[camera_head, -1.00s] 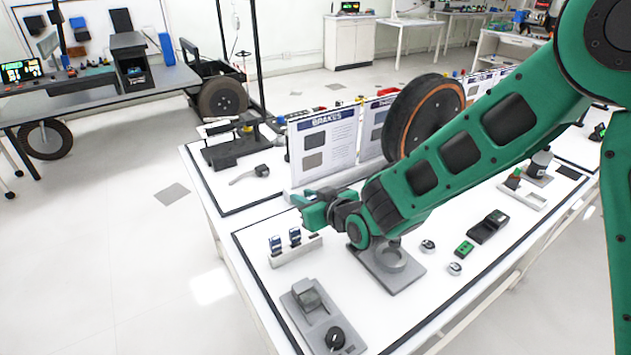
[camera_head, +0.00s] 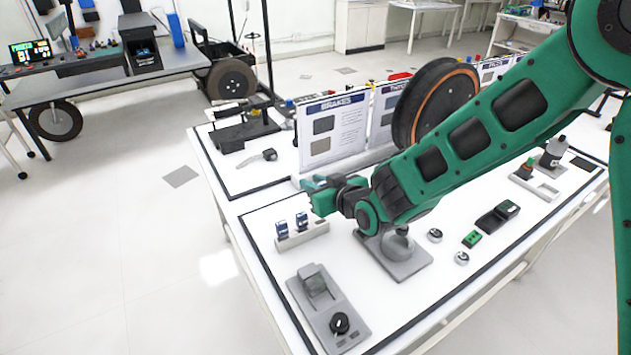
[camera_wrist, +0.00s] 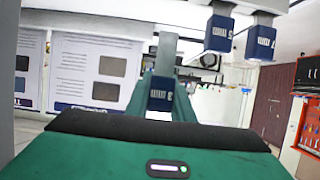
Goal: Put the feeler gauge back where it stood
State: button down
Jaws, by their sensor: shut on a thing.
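My gripper (camera_head: 314,190) is above and behind the right end of a small pale rack (camera_head: 312,238) on the white workbench. In the wrist view, which looks upside down, its green fingers are shut on a feeler gauge (camera_wrist: 160,95) with a dark blue end marked with white characters. In the head view I cannot clearly make out the held gauge. Two similar blue-ended gauges stand upright in the rack, a left one (camera_head: 282,229) and a right one (camera_head: 302,221). They also show at the upper right of the wrist view (camera_wrist: 219,33), apart from the held gauge.
A grey fixture plate with a black knob (camera_head: 340,323) lies in front of the rack. A grey base plate (camera_head: 405,262) sits under my arm. The BRAKES board (camera_head: 328,130) stands behind my gripper. The bench's left edge is close to the rack.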

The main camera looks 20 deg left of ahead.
jog(key=shift+f, duration=3.1)
jog(key=shift+f, duration=0.3)
jog(key=shift+f, duration=0.25)
jog(key=c, duration=1.5)
grip_release()
jog(key=shift+o, duration=0.2)
jog(key=shift+d, duration=0.1)
jog(key=v, duration=1)
jog(key=shift+d+r, duration=0.2)
jog(key=shift+d, duration=0.1)
jog(key=shift+s, duration=0.2)
